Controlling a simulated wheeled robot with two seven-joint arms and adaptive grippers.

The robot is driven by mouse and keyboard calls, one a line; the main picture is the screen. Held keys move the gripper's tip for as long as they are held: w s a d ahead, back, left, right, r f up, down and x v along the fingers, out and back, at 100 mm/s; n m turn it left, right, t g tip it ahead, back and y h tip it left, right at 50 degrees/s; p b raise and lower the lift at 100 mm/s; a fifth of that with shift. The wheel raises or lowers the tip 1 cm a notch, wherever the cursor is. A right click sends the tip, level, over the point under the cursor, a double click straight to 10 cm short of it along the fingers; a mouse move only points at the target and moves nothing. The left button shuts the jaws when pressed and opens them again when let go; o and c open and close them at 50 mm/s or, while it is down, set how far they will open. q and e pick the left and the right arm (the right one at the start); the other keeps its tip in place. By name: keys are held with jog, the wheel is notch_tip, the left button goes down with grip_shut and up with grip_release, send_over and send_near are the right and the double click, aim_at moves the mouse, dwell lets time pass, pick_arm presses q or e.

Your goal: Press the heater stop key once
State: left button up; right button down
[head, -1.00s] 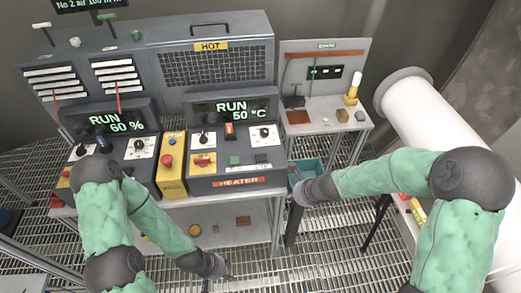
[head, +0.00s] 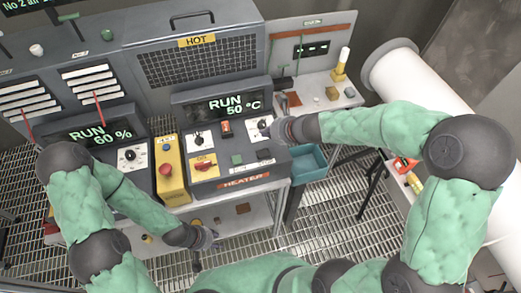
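The heater console (head: 215,180) stands in the middle with an orange HEATER label (head: 245,179) on its front. Its display (head: 222,106) reads RUN 50 °C. On its panel are a green key (head: 236,159), a dark key (head: 264,154), a red rocker (head: 226,128), a red rotary switch on yellow (head: 203,163) and a dial (head: 264,123). The key lettering is too small to read. My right gripper (head: 272,130) is over the panel's right edge, by the dial; its fingers are too small to judge. My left gripper (head: 208,240) hangs low in front of the bench, finger state unclear.
A yellow box with a red emergency button (head: 165,170) stands left of the heater console. Another console left of it shows RUN 60 % (head: 100,133). A teal bin (head: 308,163) sits right of the heater. A white pipe (head: 405,80) and side table (head: 320,110) lie further right.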

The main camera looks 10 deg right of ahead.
aim_at(266, 154)
jog(key=shift+w+f, duration=0.1)
jog(key=shift+f, duration=0.05)
notch_tip(266, 154, down, 9)
jog(key=b, duration=0.8)
jog(key=shift+r+b, duration=0.2)
jog(key=shift+b, duration=0.1)
dwell(1.0)
jog(key=shift+f+b, duration=0.35)
jog(key=shift+f, duration=0.05)
jog(key=shift+f+b, duration=0.45)
dwell(0.7)
jog(key=shift+r, duration=0.15)
jog(key=shift+r+p, duration=0.75)
jog(key=shift+p, duration=0.15)
